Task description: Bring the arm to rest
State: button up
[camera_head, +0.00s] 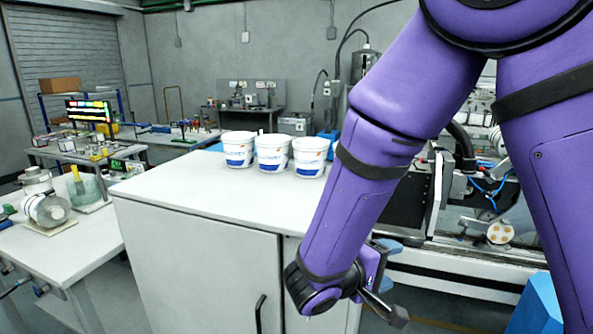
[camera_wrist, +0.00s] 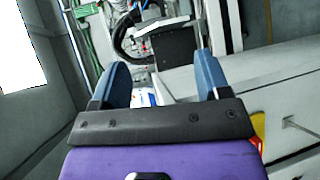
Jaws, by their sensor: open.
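My purple arm fills the right half of the head view and hangs down in front of the white cabinet's right side. My gripper (camera_wrist: 160,80) shows in the wrist view with its two blue fingers apart and nothing between them. In the head view the gripper is mostly hidden behind my wrist, and only small parts show beside it. Beyond the fingers, the wrist view shows machine parts and the cabinet's side.
Three white tubs (camera_head: 273,153) with blue print stand in a row on the white cabinet (camera_head: 190,195). A machine (camera_head: 455,220) is behind my arm on the right. A bench (camera_head: 70,240) with round parts is at the left. The cabinet top's front is clear.

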jog(key=s+d+r+m+g+y, duration=0.45)
jog(key=s+d+r+g, duration=0.3)
jog(key=d, duration=0.45)
jog(key=s+d+r+m+t+y, duration=0.1)
jog(key=s+r+t+y, duration=0.3)
jog(key=s+r+y, duration=0.4)
jog(key=shift+s+r+m+t+y, duration=0.35)
jog(key=shift+s+r+m, duration=0.4)
jog(key=shift+s+r, duration=0.3)
jog(key=shift+d, duration=0.1)
